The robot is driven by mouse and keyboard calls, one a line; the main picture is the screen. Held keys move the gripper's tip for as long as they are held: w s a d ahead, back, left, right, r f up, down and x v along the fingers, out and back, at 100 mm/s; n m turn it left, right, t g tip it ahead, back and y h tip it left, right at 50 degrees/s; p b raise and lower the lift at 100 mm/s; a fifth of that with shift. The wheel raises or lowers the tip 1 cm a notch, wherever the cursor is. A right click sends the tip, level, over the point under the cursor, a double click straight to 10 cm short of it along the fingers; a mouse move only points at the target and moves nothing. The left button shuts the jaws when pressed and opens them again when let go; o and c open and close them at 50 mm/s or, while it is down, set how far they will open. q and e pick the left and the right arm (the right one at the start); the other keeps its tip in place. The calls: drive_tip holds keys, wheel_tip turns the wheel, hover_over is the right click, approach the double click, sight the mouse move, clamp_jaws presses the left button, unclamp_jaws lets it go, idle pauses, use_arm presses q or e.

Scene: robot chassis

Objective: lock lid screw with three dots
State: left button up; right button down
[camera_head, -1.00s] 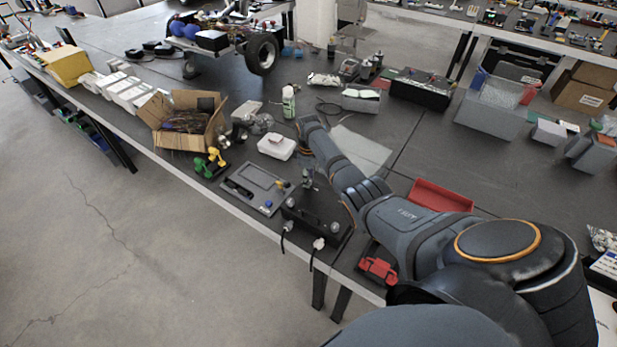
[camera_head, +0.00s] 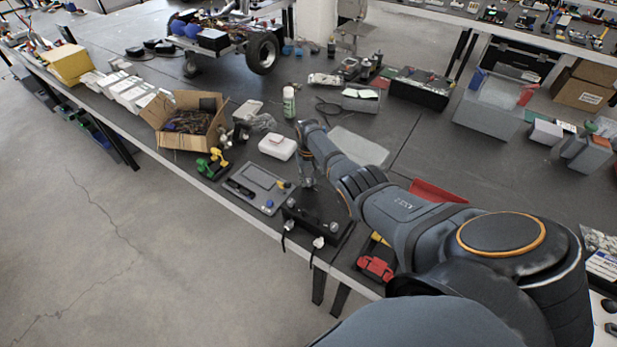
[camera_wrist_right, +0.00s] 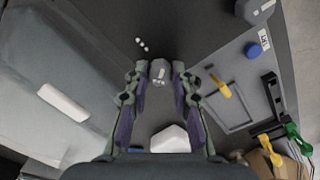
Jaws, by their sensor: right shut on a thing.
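The black chassis box (camera_head: 316,222) stands near the table's front edge, with grey screw knobs on its lid. My right gripper (camera_head: 308,184) points down at the lid's far edge, partly hidden by my arm. In the right wrist view, the fingertips of my right gripper (camera_wrist_right: 160,72) are shut on a grey lid screw (camera_wrist_right: 159,70). Three white dots (camera_wrist_right: 142,45) mark the dark lid beside this screw. Another grey screw knob (camera_wrist_right: 256,10) shows at the top right. My left gripper is not in view.
A grey panel (camera_head: 256,187) with a blue knob lies left of the chassis. A white box (camera_head: 277,146) stands behind it. A red-and-black tool (camera_head: 376,268) and a red tray (camera_head: 436,190) lie to the right. Two cables hang over the front edge.

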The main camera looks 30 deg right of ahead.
sight(309, 181)
drive_tip(key=m, duration=0.3)
drive_tip(key=shift+r+m, duration=0.1)
drive_tip(key=shift+m, duration=0.2)
drive_tip(key=shift+w+m+p, duration=0.1)
drive_tip(key=shift+m+p, duration=0.3)
drive_tip(key=shift+m, duration=1.3)
drive_tip(key=c, duration=1.1)
unclamp_jaws()
wheel_tip(309, 181, up, 12)
drive_tip(key=shift+f, duration=0.1)
